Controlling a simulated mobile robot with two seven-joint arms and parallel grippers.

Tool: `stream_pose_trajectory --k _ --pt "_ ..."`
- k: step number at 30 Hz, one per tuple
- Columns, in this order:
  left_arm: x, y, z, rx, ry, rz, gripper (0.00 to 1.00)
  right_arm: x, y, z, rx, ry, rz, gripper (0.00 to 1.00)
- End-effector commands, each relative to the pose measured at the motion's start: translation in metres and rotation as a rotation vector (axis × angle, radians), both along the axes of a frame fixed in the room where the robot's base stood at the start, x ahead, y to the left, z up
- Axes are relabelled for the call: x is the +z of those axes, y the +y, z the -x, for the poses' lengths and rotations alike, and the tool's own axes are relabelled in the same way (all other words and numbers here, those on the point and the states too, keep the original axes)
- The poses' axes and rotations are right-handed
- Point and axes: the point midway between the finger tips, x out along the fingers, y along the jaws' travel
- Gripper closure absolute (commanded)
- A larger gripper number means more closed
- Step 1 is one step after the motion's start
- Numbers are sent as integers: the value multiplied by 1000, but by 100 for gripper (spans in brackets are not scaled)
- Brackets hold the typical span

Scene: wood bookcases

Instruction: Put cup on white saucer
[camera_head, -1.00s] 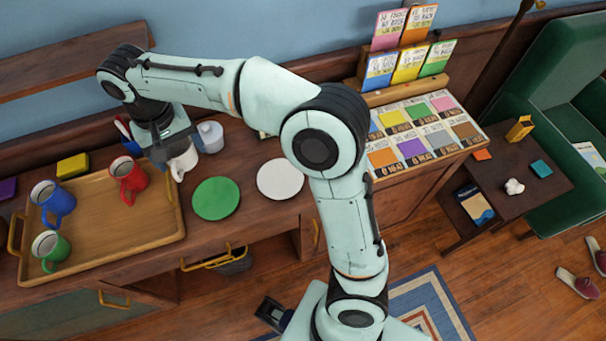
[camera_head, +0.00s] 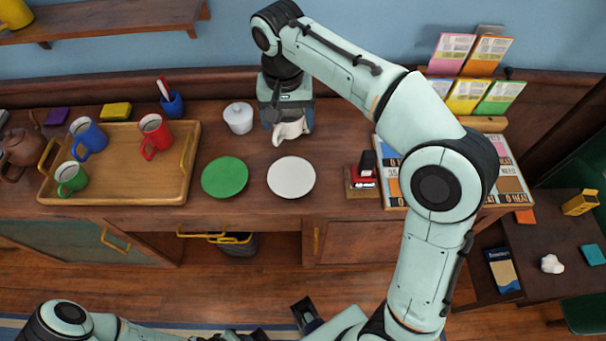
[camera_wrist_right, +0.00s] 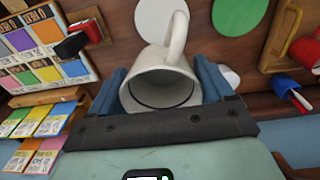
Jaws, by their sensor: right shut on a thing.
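A white cup (camera_head: 289,131) is held in my right gripper (camera_head: 287,117), above the cabinet top and just behind the white saucer (camera_head: 291,178). In the right wrist view the white cup (camera_wrist_right: 163,75) sits between the blue finger pads, its mouth toward the camera and its handle pointing to the saucer side. The white saucer (camera_wrist_right: 160,18) shows partly behind the cup there. The saucer is flat and empty. My left gripper (camera_head: 305,312) is near the bottom edge; its fingers are not clear.
A green saucer (camera_head: 225,177) lies left of the white one. A wooden tray (camera_head: 110,190) holds red, blue and green cups. A stamp set (camera_head: 363,176) is to the right.

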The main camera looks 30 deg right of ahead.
Motion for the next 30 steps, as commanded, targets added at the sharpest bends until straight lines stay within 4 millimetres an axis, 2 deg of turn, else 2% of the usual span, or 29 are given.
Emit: stream_pose_trajectory --k 15,18,23,30 --pt "-30 0 10 0 12 0 57 -129 0 1 0 5 1 55" --pt "-33 0 11 0 12 0 57 -144 0 1 0 4 1 55" --pt "-34 0 11 0 13 0 57 -156 0 0 0 1 0 55" --pt "-39 0 12 0 15 0 57 -191 0 1 0 4 1 55"
